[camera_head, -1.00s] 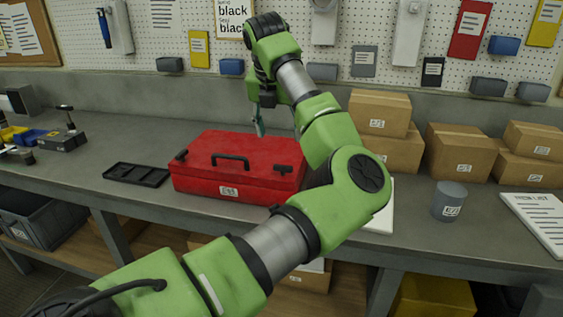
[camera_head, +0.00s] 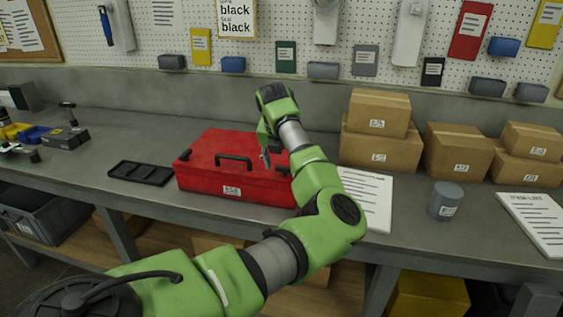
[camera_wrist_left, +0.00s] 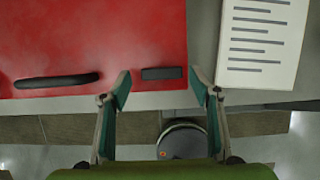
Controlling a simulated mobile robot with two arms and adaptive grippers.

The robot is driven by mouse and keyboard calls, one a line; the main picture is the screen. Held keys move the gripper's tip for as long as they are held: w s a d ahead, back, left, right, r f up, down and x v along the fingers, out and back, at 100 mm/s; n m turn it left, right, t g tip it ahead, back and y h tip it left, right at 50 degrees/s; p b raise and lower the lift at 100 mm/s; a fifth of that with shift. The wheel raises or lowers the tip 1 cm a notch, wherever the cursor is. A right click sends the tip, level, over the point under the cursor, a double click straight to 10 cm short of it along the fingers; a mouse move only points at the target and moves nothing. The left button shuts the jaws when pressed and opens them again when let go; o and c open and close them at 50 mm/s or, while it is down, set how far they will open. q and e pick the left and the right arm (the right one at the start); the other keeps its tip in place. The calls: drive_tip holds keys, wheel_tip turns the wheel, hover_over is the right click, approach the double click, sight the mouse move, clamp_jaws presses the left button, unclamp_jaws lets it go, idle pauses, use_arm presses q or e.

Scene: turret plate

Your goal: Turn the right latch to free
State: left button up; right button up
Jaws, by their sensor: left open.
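A red toolbox (camera_head: 215,175) with a black handle (camera_head: 233,160) stands on the grey workbench. Its left latch (camera_head: 185,155) is a small dark bar at the left end. The right latch (camera_wrist_left: 162,73) shows in the left wrist view as a dark bar lying across, near the toolbox's front edge. My left gripper (camera_head: 266,157) is over the right part of the toolbox. In the left wrist view its open fingers (camera_wrist_left: 161,82) lie either side of the right latch, with a gap on both sides. My right gripper is out of view.
A white printed sheet (camera_head: 372,200) lies right of the toolbox, and a black tray (camera_head: 140,173) left of it. Cardboard boxes (camera_head: 380,150) stand at the back right. A grey cup (camera_head: 445,200) stands in front of them.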

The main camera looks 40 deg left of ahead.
use_arm(q)
drive_tip(key=shift+c, duration=0.4)
drive_tip(key=c, duration=1)
drive_tip(key=shift+c, duration=0.2)
